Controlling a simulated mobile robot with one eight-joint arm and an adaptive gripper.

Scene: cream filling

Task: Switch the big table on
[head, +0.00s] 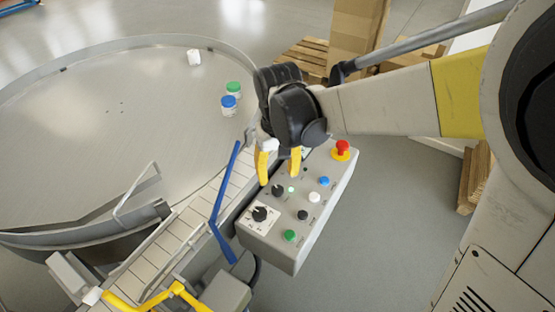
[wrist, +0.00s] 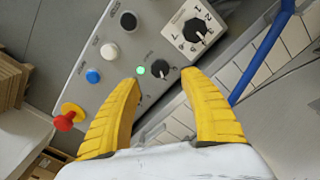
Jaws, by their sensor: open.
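The big round table (head: 110,120) is a wide grey disc at the left in the head view. Its grey control panel (head: 262,245) stands beside it. My gripper (head: 279,176) is open over the panel with its yellow fingers pointing down. Between the fingertips (wrist: 163,80) in the wrist view is a small black knob (wrist: 160,73), beside a lit green lamp (wrist: 140,70). The knob also shows in the head view (head: 278,190). The fingers appear apart from it; contact cannot be told. A larger black dial (head: 260,214) sits on a white numbered plate.
The panel also has a red stop button (head: 342,148), a blue button (head: 323,181), a white button (head: 314,197) and a green button (head: 290,236). Blue-lidded (head: 229,105) and green-lidded (head: 233,88) jars stand on the table. A blue rail (head: 220,205) runs beside the panel.

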